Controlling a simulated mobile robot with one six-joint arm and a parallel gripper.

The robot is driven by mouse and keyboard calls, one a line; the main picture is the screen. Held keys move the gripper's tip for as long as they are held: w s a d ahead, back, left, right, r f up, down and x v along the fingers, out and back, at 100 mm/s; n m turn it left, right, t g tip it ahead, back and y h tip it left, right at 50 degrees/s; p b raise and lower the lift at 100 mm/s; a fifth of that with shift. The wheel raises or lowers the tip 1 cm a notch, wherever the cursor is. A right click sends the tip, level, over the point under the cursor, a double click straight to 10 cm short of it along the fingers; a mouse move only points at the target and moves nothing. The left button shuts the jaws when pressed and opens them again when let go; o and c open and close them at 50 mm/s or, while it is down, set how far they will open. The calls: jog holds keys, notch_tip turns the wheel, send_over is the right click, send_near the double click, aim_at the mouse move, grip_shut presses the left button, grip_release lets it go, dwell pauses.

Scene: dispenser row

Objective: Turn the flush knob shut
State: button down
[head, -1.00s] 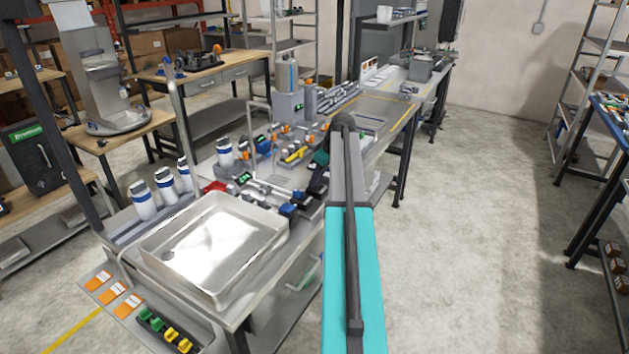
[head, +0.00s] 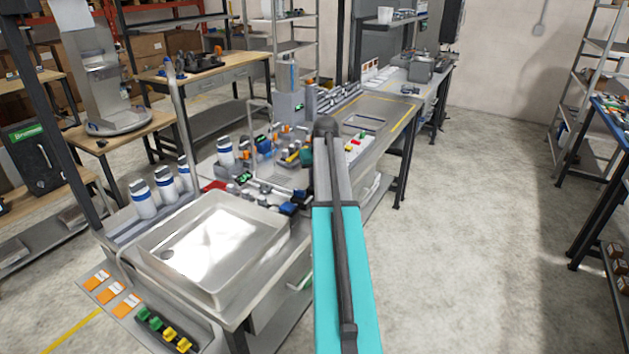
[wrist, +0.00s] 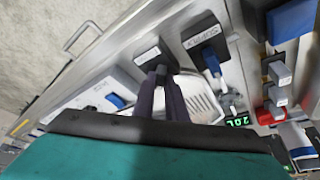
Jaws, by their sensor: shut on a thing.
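In the wrist view my gripper (wrist: 162,88) reaches down with its two dark fingers close together at a dark block (wrist: 148,55) with a pale label I cannot read. The fingers are shut on a small knob at this block, taken to be the flush knob. They hide most of it, so its angle cannot be told. To its right is a similar block marked "SUPPLY" with a blue lever (wrist: 211,63). In the head view my own arm hides the gripper and the knob.
A green-lit display (wrist: 238,121) and grey and red fittings (wrist: 277,90) lie right of my fingers. Another blue part (wrist: 115,100) is to the left. In the head view a steel sink (head: 213,245) stands at the bench's near end. Floor right of the bench is clear.

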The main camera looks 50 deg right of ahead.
jog(key=m, duration=0.2)
jog(key=m+g+h, duration=0.1)
jog(key=m, duration=0.2)
jog(key=shift+w+a+h, duration=0.1)
jog(key=shift+h, duration=0.2)
jog(key=shift+m+g+h+b, duration=0.35)
jog(key=shift+m+g, duration=0.55)
jog(key=shift+m, duration=1.2)
jog(key=c, duration=1.8)
grip_release()
jog(key=shift+w, duration=0.1)
jog(key=shift+r, duration=0.1)
